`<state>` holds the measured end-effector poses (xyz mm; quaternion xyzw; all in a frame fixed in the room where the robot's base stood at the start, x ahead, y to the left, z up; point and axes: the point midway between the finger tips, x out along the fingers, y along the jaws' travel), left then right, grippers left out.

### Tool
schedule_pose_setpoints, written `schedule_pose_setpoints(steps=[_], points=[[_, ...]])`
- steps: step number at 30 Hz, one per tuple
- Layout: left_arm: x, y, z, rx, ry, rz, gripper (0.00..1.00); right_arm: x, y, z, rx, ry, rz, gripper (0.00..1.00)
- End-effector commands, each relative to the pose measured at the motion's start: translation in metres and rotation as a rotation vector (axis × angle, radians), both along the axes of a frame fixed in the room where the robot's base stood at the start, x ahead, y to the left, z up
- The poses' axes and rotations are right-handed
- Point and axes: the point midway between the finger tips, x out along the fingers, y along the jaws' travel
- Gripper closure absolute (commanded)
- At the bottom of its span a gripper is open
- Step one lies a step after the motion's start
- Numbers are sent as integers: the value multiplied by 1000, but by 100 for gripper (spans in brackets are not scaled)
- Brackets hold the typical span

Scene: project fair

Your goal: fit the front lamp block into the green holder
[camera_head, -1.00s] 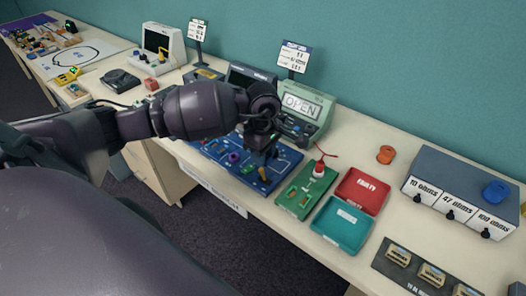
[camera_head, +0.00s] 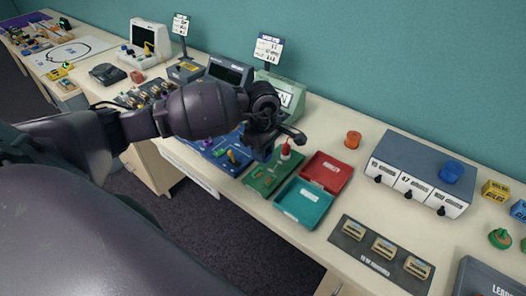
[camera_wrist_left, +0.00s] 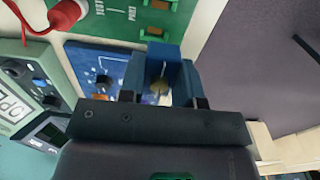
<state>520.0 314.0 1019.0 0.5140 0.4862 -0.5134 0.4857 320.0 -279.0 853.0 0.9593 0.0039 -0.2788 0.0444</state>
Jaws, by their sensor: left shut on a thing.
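My left gripper (camera_head: 272,140) reaches over the table from the left. In the left wrist view, its jaws (camera_wrist_left: 165,100) are shut on a blue block (camera_wrist_left: 164,52) with a small yellowish lamp in its recess, which I take for the lamp block. The block is held near the edge between the blue board (camera_wrist_left: 100,68) and the green board (camera_wrist_left: 120,20). Green holders (camera_wrist_left: 155,34) sit on the green board, close to the block's front end. I cannot tell whether the block touches a holder. In the head view, the gripper partly hides the green board (camera_head: 258,184).
A red tray (camera_head: 327,172) and a teal tray (camera_head: 303,203) adjoin the board. A grey-green "OPEN" unit (camera_head: 290,97) stands behind. Bare table lies around the orange spool (camera_head: 352,139).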

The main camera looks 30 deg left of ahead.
Motion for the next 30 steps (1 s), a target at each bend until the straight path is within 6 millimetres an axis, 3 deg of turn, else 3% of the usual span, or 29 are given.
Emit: schedule_pose_setpoints(steps=[14, 30], points=[[4, 1, -7, -1, 0, -23, 92, 0, 0, -3, -1, -1, 1, 32], [4, 2, -48, 0, 2, -22, 92, 5, 1, -15, 0, -15, 4, 32]])
